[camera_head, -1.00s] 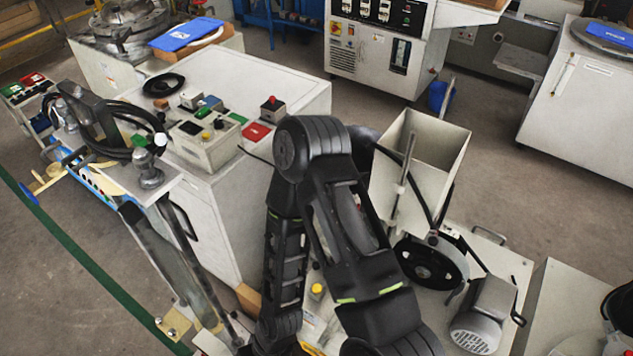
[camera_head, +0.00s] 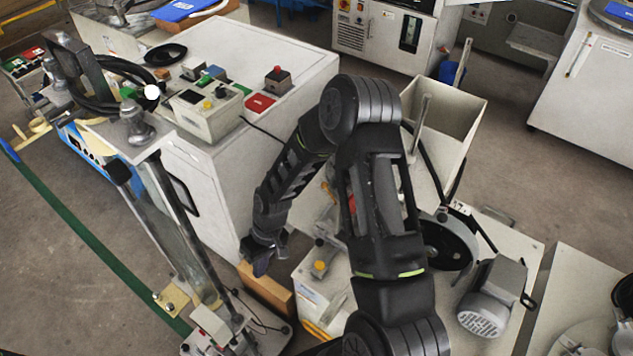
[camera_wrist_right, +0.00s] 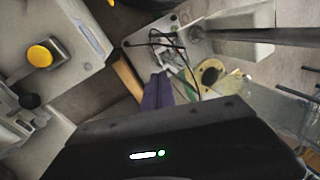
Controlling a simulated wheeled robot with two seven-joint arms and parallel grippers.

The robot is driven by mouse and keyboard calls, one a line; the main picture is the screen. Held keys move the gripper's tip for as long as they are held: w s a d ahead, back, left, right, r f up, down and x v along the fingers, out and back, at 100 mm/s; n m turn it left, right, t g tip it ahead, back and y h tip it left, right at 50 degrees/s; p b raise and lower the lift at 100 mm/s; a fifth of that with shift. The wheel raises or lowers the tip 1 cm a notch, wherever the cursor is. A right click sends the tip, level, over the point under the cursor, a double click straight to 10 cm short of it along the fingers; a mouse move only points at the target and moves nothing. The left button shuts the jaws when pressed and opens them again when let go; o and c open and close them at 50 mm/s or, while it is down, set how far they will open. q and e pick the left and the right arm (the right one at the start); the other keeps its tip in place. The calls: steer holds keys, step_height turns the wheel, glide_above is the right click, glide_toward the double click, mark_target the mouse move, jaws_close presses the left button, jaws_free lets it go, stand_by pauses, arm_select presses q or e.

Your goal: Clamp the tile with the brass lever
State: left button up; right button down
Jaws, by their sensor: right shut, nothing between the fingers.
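My right gripper (camera_head: 262,262) hangs at the end of my bent arm, left of centre in the head view. It is shut and empty, above and behind the column rig's base (camera_head: 270,335). In the wrist view its dark purple fingers (camera_wrist_right: 158,92) are together and point towards that base. A brass-coloured plate (camera_head: 172,301) lies at the foot of the rig's column (camera_head: 185,235); a round brass-coloured part (camera_wrist_right: 209,76) shows in the wrist view, apart from the fingers. I cannot make out the tile or tell which part is the brass lever. My left gripper is not in view.
A wooden block (camera_head: 267,290) is close below the gripper. A white machine with a yellow knob (camera_head: 319,267) stands to its right, and a white cabinet (camera_head: 215,190) behind it. A hopper (camera_head: 450,125) and motor (camera_head: 490,300) are farther right. Open floor lies left.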

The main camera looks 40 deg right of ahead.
mark_target(335, 190)
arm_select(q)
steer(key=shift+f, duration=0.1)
arm_select(e)
steer(key=w+d+r+h, duration=0.2)
steer(key=w+d+r, duration=0.2)
steer(key=d+r, duration=0.6)
steer(key=w+d+r+n+g+h, duration=0.1)
steer(key=w+d+r, duration=0.4)
steer(key=d+r, duration=0.6)
step_height(335, 190, up, 3)
steer(key=shift+r+h, duration=0.2)
steer(key=shift+h, duration=0.4)
steer(key=shift+s+f, duration=0.1)
step_height(335, 190, down, 10)
steer(key=s, duration=0.1)
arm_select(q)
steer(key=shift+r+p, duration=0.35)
arm_select(e)
steer(key=shift+s+d+r, duration=0.2)
steer(key=shift+s+r, duration=0.1)
steer(key=shift+s, duration=0.3)
steer(key=shift+s+d+r, duration=0.25)
steer(key=shift+s+r, duration=0.1)
steer(key=shift+s, duration=0.2)
steer(key=shift+s+d+r, duration=0.2)
steer(key=shift+s+r, duration=0.1)
steer(key=shift+s, duration=0.3)
